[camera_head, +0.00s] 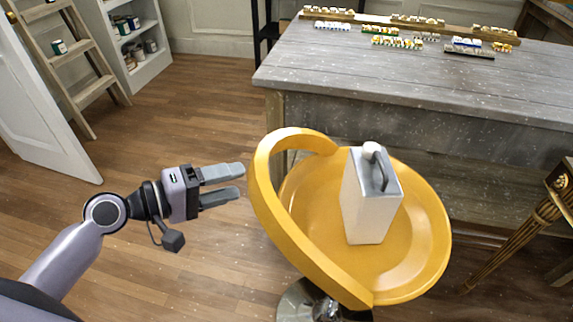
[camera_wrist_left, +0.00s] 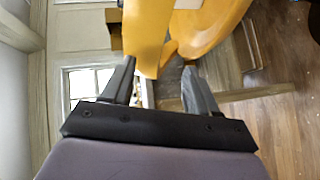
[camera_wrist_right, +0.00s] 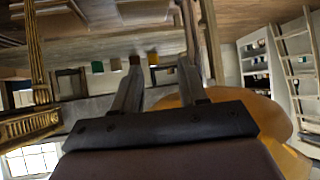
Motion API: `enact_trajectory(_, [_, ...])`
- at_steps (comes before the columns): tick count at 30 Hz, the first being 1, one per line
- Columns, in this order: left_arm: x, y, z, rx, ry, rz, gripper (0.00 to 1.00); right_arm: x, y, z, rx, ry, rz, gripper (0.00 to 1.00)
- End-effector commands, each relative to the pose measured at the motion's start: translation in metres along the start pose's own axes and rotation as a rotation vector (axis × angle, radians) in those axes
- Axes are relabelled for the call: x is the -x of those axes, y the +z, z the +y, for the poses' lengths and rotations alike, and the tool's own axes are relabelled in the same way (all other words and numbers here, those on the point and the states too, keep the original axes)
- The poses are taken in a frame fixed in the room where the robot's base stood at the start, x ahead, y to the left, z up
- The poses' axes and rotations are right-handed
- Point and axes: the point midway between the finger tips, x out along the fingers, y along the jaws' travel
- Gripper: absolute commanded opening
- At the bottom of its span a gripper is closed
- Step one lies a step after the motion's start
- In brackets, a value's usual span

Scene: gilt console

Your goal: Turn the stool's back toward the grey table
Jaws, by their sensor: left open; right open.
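The yellow stool (camera_head: 420,255) stands in front of the grey table (camera_head: 420,72), on a round chrome base. Its curved back (camera_head: 268,205) is a band along the left and near-left side of the seat, facing away from the table. A white and grey canister (camera_head: 368,200) stands upright on the seat. My left gripper (camera_head: 243,181) is open and empty, just left of the back, with a small gap seen from the head. The back (camera_wrist_left: 145,35) shows ahead of its fingers in the left wrist view. My right gripper (camera_wrist_right: 160,75) is open, seen only in its own wrist view.
Small model pieces (camera_head: 395,43) line the far side of the tabletop. A gilt console leg (camera_head: 525,235) stands at the right. A ladder (camera_head: 75,60), white shelves (camera_head: 130,45) and a white door (camera_head: 35,110) are at the left. The floor between them and the stool is clear.

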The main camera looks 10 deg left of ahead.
Motion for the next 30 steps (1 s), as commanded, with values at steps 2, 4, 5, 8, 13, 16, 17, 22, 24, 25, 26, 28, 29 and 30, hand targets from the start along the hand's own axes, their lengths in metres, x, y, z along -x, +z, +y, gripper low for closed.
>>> enact_trajectory(2, [0.001, -0.001, 0.008, 0.028, 0.018, -0.022, 0.59, -0.002, 0.002, 0.0, 0.0, 0.0, 0.0, 0.43])
enact_trajectory(4, [0.001, -0.001, 0.013, 0.047, 0.03, -0.034, 0.59, -0.002, 0.002, 0.0, 0.0, 0.0, 0.0, 0.43])
enact_trajectory(5, [0.001, -0.001, 0.015, 0.053, 0.034, -0.038, 0.59, -0.002, 0.002, 0.0, 0.0, 0.0, 0.0, 0.43])
enact_trajectory(8, [-0.003, -0.001, 0.018, 0.063, 0.04, -0.043, 0.59, -0.001, 0.001, 0.0, 0.001, 0.0, 0.0, 0.43])
enact_trajectory(13, [-0.025, 0.0, 0.021, 0.063, 0.042, -0.044, 0.59, 0.003, -0.004, 0.0, 0.001, 0.0, 0.0, 0.43])
enact_trajectory(16, [-0.041, 0.0, 0.021, 0.064, 0.042, -0.043, 0.59, 0.005, -0.006, 0.0, 0.001, 0.0, 0.0, 0.43])
enact_trajectory(17, [-0.045, 0.001, 0.022, 0.062, 0.041, -0.044, 0.59, 0.005, -0.007, 0.0, 0.001, 0.0, 0.0, 0.43])
enact_trajectory(22, [-0.064, 0.002, 0.02, 0.062, 0.039, -0.042, 0.59, 0.006, -0.009, 0.0, 0.0, 0.0, 0.0, 0.43])
enact_trajectory(24, [-0.067, 0.002, 0.02, 0.061, 0.038, -0.042, 0.59, 0.007, -0.009, 0.0, 0.0, -0.001, 0.0, 0.43])
enact_trajectory(25, [-0.068, 0.002, 0.02, 0.061, 0.038, -0.042, 0.59, 0.007, -0.009, 0.0, 0.0, -0.001, 0.0, 0.43])
enact_trajectory(26, [-0.069, 0.002, 0.02, 0.061, 0.038, -0.042, 0.59, 0.007, -0.009, 0.0, 0.0, -0.001, 0.0, 0.43])
enact_trajectory(28, [-0.07, 0.002, 0.02, 0.06, 0.037, -0.042, 0.59, 0.007, -0.009, 0.0, 0.001, -0.001, 0.0, 0.43])
enact_trajectory(29, [-0.07, 0.002, 0.019, 0.06, 0.037, -0.042, 0.59, 0.007, -0.009, 0.0, 0.0, -0.001, 0.0, 0.43])
enact_trajectory(30, [-0.07, 0.002, 0.019, 0.06, 0.037, -0.042, 0.59, 0.006, -0.009, 0.0, 0.001, -0.001, 0.0, 0.43])
